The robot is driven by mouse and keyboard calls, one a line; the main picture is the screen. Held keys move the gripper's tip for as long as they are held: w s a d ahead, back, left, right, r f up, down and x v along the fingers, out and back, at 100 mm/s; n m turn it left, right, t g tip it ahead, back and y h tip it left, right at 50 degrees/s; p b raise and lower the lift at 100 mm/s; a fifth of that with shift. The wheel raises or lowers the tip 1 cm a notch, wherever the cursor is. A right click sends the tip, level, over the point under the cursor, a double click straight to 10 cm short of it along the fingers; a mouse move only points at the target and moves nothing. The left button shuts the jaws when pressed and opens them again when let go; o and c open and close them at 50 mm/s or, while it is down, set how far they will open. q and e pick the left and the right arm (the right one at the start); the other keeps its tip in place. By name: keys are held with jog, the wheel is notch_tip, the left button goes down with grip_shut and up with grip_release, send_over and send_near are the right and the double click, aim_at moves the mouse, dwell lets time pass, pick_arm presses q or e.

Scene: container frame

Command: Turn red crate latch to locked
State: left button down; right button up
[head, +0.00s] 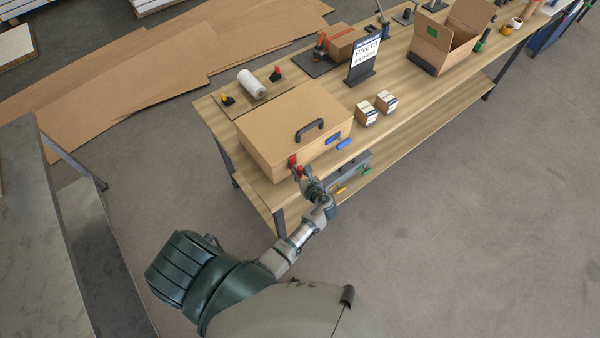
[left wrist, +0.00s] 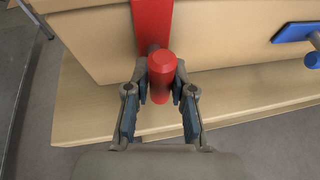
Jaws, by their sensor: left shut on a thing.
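The crate (head: 262,128) is a light wooden box with a black top handle, on the near left part of the workbench. Its red latch (head: 292,160) is on the front face, at the left. In the left wrist view the red latch (left wrist: 153,22) has an upright plate and a round red knob (left wrist: 161,72) sticking out toward me. My left gripper (head: 300,176) is at the red latch; in the left wrist view its fingers (left wrist: 160,84) are shut on the knob, one on each side. My right gripper is not in view.
A blue latch (head: 334,138) sits right of the red one on the crate, and shows in the left wrist view (left wrist: 295,32). Two small boxes (head: 376,108), a RIVETS sign (head: 364,55) and an open carton (head: 450,45) stand farther along the workbench (head: 405,100). Open floor lies right.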

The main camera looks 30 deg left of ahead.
pick_arm(q)
jog(key=c, duration=1)
grip_release()
jog(key=shift+w+r, duration=0.15)
jog(key=v, duration=1.2)
jog(key=shift+f, duration=0.3)
